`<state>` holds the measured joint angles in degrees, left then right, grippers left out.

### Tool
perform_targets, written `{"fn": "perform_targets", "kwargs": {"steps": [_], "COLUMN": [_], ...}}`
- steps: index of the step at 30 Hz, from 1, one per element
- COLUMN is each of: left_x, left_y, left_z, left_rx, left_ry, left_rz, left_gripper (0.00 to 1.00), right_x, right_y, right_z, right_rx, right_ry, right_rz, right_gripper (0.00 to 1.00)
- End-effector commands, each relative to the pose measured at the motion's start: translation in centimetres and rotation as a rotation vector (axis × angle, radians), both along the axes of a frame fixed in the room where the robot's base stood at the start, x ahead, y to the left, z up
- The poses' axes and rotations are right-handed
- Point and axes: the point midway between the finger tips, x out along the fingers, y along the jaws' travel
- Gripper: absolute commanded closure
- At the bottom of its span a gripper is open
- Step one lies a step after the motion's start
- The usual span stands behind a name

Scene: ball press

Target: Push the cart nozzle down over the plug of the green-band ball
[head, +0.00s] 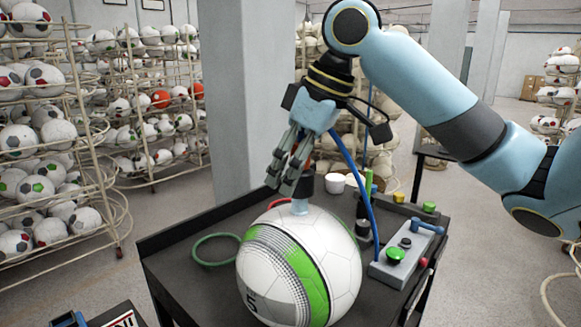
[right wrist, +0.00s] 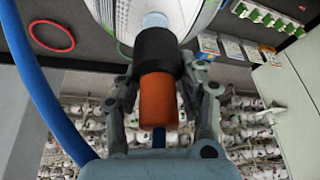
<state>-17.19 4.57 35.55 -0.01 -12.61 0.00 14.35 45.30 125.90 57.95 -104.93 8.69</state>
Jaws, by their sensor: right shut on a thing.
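The green-band ball (head: 315,275) sits on the dark cart top, its green stripe facing me. My right gripper (head: 286,183) is above the ball, shut on the nozzle (head: 306,185). In the right wrist view, the fingers (right wrist: 160,88) flank the nozzle's orange body (right wrist: 158,100) and black collar. The nozzle's pale blue tip (head: 299,207) is at the top of the ball, close to or touching it. The plug is hidden, so I cannot tell whether the tip is around it. My left gripper is not in view.
A blue hose (head: 352,170) runs down beside the ball. A green ring (head: 205,250) lies left of it. Right are a grey control box (head: 385,272) with a green button and a blue-handled lever (head: 428,227). Ball racks (head: 40,150) line the left.

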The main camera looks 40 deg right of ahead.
Motion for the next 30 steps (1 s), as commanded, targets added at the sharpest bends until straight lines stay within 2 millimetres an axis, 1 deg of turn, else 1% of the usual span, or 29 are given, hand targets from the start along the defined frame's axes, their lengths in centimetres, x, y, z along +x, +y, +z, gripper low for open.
{"fn": "perform_targets", "kwargs": {"steps": [16, 17, 18, 22, 30], "left_x": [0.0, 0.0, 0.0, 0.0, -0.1], "left_y": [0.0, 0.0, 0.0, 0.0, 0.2], "left_z": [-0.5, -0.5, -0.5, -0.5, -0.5], "left_rx": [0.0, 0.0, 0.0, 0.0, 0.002], "left_ry": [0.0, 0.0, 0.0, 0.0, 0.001], "left_rz": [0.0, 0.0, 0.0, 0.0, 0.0], "left_gripper": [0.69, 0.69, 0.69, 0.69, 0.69], "right_x": [0.0, 0.0, 0.0, 0.0, 0.0], "right_y": [0.0, 0.0, 0.0, 0.0, 0.0], "right_z": [-1.4, -1.3, -1.3, -1.3, -1.3], "right_rx": [0.001, 0.001, 0.001, 0.001, 0.0], "right_ry": [-0.001, -0.001, -0.001, -0.001, 0.0], "right_rz": [0.0, 0.0, 0.0, 0.0, 0.0], "right_gripper": [0.97, 0.59, 0.53, 0.36, 0.35]}}
